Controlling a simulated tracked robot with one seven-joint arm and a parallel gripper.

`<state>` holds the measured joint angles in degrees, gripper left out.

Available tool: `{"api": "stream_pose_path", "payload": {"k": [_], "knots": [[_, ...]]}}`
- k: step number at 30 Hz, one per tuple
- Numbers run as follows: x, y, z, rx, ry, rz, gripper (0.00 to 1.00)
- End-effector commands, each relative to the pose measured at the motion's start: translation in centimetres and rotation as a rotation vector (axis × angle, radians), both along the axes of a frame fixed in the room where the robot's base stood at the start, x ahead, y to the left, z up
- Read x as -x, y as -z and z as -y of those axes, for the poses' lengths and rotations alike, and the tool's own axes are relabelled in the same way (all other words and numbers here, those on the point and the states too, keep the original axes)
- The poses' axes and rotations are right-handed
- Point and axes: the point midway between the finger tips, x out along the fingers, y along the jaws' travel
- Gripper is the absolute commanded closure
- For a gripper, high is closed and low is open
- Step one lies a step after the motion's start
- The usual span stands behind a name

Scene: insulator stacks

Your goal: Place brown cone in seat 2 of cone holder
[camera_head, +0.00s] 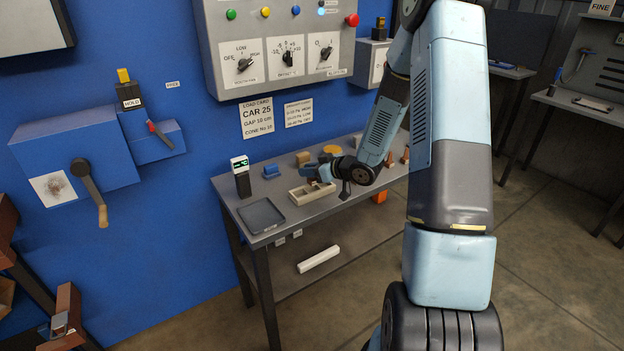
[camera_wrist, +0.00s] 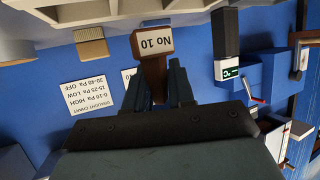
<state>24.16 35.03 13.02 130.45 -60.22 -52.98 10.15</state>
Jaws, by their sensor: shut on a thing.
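The brown cone (camera_wrist: 152,68), labelled "No 10", is held between the two fingers of my gripper (camera_wrist: 160,76) in the wrist view, which looks upside down. In the head view my gripper (camera_head: 322,178) is low over the bench, at the cream open-topped box (camera_head: 296,200). The cone is too small and covered to make out there. I cannot tell which thing is the cone holder or see a seat 2. Other small brown cones (camera_head: 405,156) stand at the right of the bench, partly behind my arm.
The grey bench (camera_head: 290,224) also carries a dark tray (camera_head: 262,215), a meter (camera_head: 241,178), a blue block (camera_head: 271,171), a tan block (camera_head: 303,158) and a yellow disc (camera_head: 332,150). A control panel (camera_head: 285,50) hangs above. A white bar (camera_head: 318,259) lies on the lower shelf.

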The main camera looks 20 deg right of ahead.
Motion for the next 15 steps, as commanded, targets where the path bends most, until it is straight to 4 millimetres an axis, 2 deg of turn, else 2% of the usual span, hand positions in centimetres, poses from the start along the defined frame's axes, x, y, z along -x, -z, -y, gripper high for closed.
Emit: {"api": "stream_pose_path", "payload": {"k": [4, 12, 15], "knots": [[-0.5, 0.8, -0.3, -0.001, 0.000, -0.002, 1.00], [-0.4, 3.7, -0.3, 0.000, 0.000, -0.004, 1.00], [-0.3, 3.9, -0.3, 0.001, 0.000, -0.006, 1.00]]}}
